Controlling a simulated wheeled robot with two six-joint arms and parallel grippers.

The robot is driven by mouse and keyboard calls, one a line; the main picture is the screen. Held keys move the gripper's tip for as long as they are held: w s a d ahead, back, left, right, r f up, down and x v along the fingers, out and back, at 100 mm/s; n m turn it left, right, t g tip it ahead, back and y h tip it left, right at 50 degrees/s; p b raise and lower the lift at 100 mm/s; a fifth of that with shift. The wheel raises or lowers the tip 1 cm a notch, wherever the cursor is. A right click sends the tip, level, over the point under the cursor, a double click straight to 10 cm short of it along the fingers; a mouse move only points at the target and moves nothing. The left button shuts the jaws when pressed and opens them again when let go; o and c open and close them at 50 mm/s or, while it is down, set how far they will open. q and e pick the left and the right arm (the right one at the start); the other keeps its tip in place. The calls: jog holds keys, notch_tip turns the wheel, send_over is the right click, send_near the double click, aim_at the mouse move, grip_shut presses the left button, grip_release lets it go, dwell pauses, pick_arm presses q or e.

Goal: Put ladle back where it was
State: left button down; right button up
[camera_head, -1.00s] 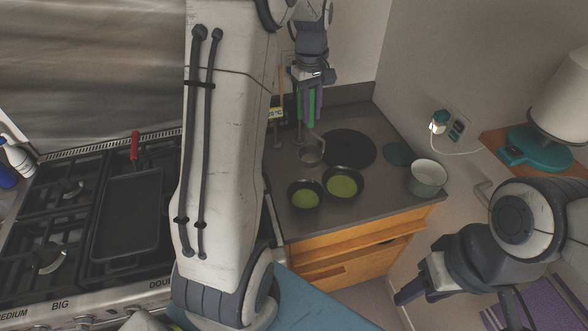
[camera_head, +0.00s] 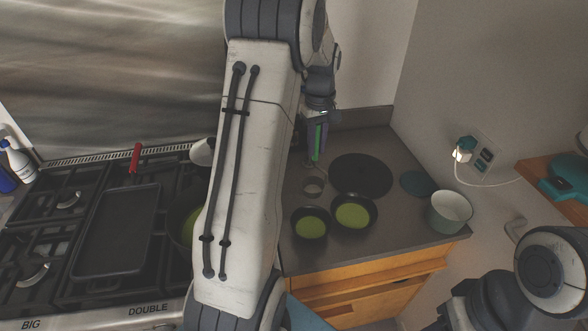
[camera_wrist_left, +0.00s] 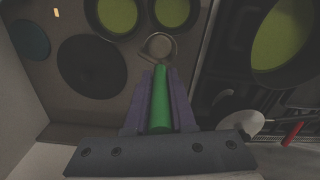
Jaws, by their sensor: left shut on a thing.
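The ladle has a green handle (camera_head: 317,142) and a small metal bowl (camera_head: 313,187). My left gripper (camera_head: 316,150) is shut on the handle, with the bowl below it over the dark counter at the back. In the left wrist view the green handle (camera_wrist_left: 160,98) lies between my purple fingers (camera_wrist_left: 160,85). The bowl (camera_wrist_left: 159,47) is just beyond the fingertips, near two small green-filled pans. Whether the bowl touches the counter cannot be told. My left arm hides part of the counter and stove. The right gripper is out of frame; only its arm shows at lower right.
Two small pans with green contents (camera_head: 312,227) (camera_head: 353,214) stand in front of the ladle. A black round plate (camera_head: 361,175), a teal disc (camera_head: 418,184) and a pale pot (camera_head: 450,210) lie to the right. A larger green-filled pan (camera_head: 184,222) is on the stove.

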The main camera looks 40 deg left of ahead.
pick_arm(q)
jog(key=a+f+p, duration=0.5)
jog(key=a+f, duration=0.3)
jog(key=shift+w+f, duration=0.15)
jog(key=shift+f, duration=0.2)
jog(key=shift+f, duration=0.2)
jog(key=c, duration=0.8)
grip_release()
jog(key=shift+o, duration=0.2)
jog(key=shift+r, duration=0.1)
